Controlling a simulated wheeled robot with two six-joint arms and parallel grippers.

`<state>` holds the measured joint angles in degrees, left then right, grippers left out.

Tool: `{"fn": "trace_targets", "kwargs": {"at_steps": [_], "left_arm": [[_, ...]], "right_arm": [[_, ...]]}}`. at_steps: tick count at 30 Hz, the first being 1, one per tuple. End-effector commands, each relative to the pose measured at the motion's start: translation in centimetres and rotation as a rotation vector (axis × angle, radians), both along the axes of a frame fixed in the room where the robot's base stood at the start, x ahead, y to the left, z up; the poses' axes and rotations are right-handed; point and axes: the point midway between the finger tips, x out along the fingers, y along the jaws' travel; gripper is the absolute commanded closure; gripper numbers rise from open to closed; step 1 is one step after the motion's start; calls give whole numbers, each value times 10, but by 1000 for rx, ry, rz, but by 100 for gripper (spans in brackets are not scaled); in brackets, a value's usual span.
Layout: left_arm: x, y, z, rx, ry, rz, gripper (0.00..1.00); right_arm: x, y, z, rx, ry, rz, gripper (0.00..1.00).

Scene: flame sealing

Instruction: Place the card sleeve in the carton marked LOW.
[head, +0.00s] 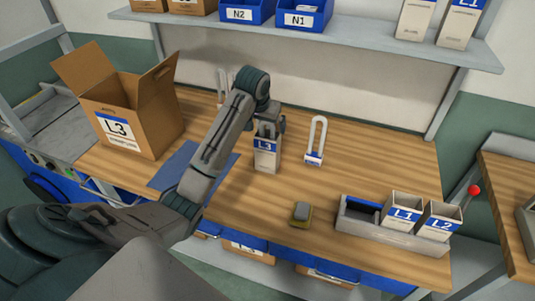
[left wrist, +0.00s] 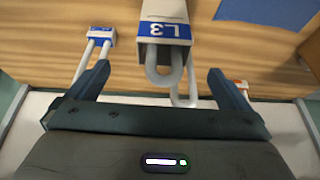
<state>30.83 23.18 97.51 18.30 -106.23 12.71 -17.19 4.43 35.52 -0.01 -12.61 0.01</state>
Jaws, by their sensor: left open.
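An upright card sleeve (head: 266,158) with a blue and white L3 label stands on the wooden table. It shows upside down in the left wrist view (left wrist: 167,20), with a white loop (left wrist: 164,68) at its top. My left gripper (head: 268,125) is right above the sleeve. In the left wrist view my left gripper (left wrist: 158,75) is open, with the loop between its fingers and a gap on each side. An open brown carton (head: 150,128) with an L3 label stands at the table's left; I cannot read the word LOW. My right gripper is not in view.
A white loop on a blue-labelled base (head: 315,145) stands just right of the sleeve. A grey rack (head: 400,239) holds the L1 (head: 402,212) and L2 (head: 439,221) sleeves. A small yellow-grey block (head: 301,213) lies in front. A blue mat (head: 173,172) lies beside the carton.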

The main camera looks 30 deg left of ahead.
Motion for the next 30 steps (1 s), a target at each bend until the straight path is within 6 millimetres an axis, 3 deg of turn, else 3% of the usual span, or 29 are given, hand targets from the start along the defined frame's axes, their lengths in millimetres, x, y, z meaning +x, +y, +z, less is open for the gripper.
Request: {"fn": "trace_targets", "kwargs": {"at_steps": [2, 5, 13, 19, 26, 30], "left_arm": [[8, 6, 12, -7, -5, 14, 0], [13, 9, 14, -13, -4, 20, 0], [27, 12, -22, -14, -2, 20, 0], [32, 14, -36, -12, -5, 20, 0], [35, 15, -61, -14, 0, 19, 0], [42, 17, -78, -12, -3, 21, 0]], "right_arm": [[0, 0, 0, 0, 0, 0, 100], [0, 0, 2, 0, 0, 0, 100], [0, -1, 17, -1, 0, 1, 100], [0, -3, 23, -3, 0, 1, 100], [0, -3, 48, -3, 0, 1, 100], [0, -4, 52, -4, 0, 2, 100]]}}
